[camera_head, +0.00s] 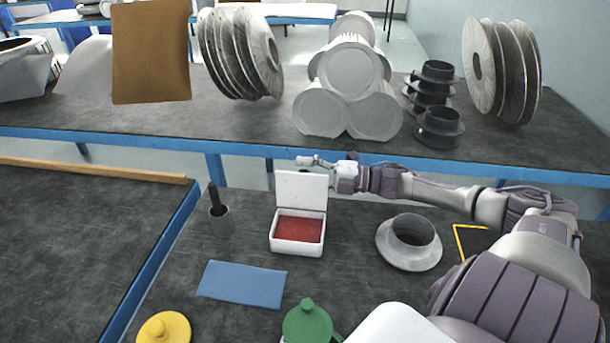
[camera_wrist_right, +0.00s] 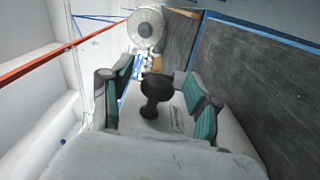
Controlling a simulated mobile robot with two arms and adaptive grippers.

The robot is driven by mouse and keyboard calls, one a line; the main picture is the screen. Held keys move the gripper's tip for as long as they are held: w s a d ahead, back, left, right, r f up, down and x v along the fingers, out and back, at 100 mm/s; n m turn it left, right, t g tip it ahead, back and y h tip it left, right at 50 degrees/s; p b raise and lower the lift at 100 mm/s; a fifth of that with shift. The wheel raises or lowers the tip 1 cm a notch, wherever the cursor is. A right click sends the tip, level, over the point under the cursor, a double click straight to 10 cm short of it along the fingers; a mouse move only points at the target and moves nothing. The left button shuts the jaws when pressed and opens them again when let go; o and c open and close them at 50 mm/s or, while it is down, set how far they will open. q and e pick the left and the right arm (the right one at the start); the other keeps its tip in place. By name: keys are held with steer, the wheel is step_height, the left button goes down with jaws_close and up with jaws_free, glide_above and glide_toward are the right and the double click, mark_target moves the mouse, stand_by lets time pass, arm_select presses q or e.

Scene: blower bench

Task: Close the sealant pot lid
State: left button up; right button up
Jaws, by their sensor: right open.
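The sealant pot appears to be the white box (camera_head: 297,247) with a red inside, standing on the dark bench in the head view. Its white hinged lid (camera_head: 301,190) stands open, roughly upright at the back. My right gripper (camera_head: 305,161) is at the lid's upper edge, just behind or above it; I cannot tell whether they touch. In the right wrist view the two green-padded fingers of this gripper (camera_wrist_right: 157,108) are wide apart. A dark knobbed shape shows between them, and I cannot tell what it is. My left gripper is not in view.
A grey cup (camera_head: 221,221) with a dark handle stands left of the box, and a grey flanged ring (camera_head: 409,243) right of it. A blue mat (camera_head: 242,284), a yellow lid (camera_head: 164,328) and a green lid (camera_head: 307,322) are nearer. A shelf with ducts lies behind.

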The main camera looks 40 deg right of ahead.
jaws_close()
stand_by(0.4)
steer(key=shift+a, duration=0.1)
